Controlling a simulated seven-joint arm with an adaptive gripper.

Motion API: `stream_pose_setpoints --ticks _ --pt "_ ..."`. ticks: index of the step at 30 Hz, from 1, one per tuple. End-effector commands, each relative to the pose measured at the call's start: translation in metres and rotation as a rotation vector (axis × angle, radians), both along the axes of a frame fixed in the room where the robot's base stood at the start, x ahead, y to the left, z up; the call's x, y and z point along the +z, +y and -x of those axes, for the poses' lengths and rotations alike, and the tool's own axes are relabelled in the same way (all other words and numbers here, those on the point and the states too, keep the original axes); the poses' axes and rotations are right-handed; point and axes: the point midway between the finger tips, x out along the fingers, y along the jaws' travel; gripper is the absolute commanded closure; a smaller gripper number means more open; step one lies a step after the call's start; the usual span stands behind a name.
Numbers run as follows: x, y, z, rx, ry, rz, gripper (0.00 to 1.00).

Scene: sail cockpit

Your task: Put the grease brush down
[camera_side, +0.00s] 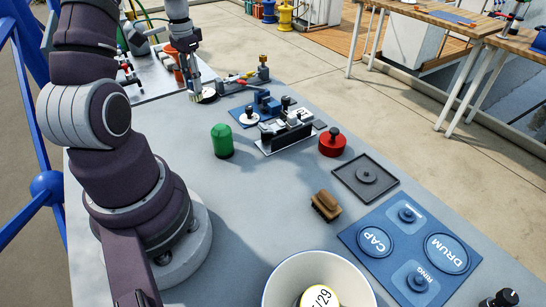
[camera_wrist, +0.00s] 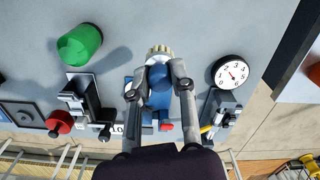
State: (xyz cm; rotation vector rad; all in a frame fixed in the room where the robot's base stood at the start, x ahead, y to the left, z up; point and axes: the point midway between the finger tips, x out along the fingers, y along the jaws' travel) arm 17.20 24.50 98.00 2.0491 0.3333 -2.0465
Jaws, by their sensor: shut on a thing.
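My gripper (camera_side: 194,78) is at the far end of the grey bench. In the wrist view my gripper (camera_wrist: 158,90) is shut on the grease brush (camera_wrist: 159,75), one finger on each side of its rounded dark blue handle. The brush has a short, pale bristle head (camera_wrist: 159,50), which points away from the wrist. In the side view the pale bristles (camera_side: 195,96) show below the fingers, close to the bench top. I cannot tell whether they touch it.
A white-faced dial gauge (camera_wrist: 230,72) stands right of the brush in the wrist view. A green cylinder (camera_side: 222,141), a black-and-silver fixture (camera_side: 287,134) and a red knobbed part (camera_side: 332,143) stand nearer. A wooden brush (camera_side: 325,205) lies beside a blue mat (camera_side: 410,246).

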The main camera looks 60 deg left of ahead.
Motion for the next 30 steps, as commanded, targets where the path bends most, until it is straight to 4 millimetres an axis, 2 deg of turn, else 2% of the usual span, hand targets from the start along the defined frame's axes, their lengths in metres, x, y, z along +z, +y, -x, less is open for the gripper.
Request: stream_pose_setpoints --ticks 3,12,15,25,26,30 --pt "-0.009 0.009 0.012 0.07 0.003 0.004 1.0" --pt "-0.069 0.009 0.013 0.073 0.003 0.004 1.0" --pt "-0.08 0.009 0.013 0.073 0.002 0.002 1.0" --pt "-0.084 0.01 0.012 0.071 0.001 -0.001 1.0" --pt "-0.084 0.009 0.012 0.071 0.001 -0.001 0.77" --pt "-0.084 0.009 0.012 0.07 0.0 -0.001 0.59"
